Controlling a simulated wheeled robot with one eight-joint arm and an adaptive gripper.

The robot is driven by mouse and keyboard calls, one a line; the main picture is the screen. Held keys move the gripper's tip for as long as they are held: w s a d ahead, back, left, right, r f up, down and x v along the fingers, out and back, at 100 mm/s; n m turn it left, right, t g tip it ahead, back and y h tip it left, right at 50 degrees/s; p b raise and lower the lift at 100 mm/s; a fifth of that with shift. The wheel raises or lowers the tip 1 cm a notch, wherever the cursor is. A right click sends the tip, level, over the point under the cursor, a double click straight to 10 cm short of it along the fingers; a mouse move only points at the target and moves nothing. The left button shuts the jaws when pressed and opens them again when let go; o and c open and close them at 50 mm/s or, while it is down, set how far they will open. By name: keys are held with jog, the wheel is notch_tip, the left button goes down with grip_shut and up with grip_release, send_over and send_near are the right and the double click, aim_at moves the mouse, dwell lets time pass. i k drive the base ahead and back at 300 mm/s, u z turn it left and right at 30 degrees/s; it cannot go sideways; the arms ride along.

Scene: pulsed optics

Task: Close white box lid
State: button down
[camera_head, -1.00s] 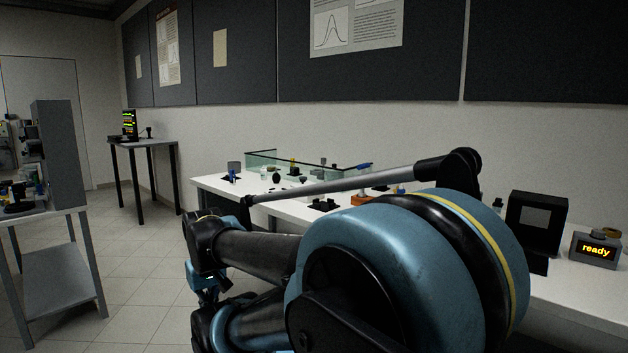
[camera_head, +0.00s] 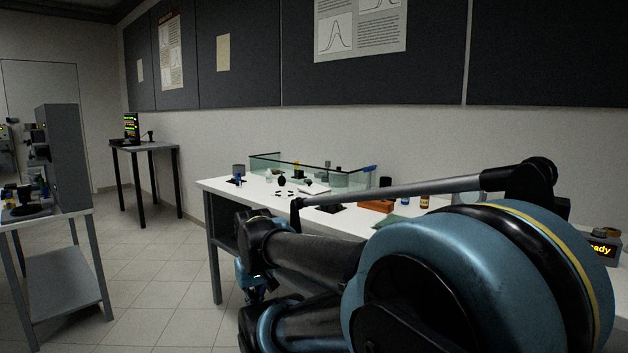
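I cannot make out a white box or its lid for certain. A small, flat, whitish item (camera_head: 315,191) lies on the white table in front of the glass-walled enclosure, too small to identify. My blue and black arm fills the lower right and hides much of the table's front and right part. No gripper fingers show, so I cannot see what the gripper does.
The white table (camera_head: 220,186) runs along the wall. On it stand a glass-walled enclosure (camera_head: 262,163), an orange block (camera_head: 375,206) and small bottles (camera_head: 424,201). A grey side table (camera_head: 62,268) stands left. Tiled floor between is clear.

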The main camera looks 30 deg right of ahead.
aim_at(313, 190)
jog(key=i, duration=1)
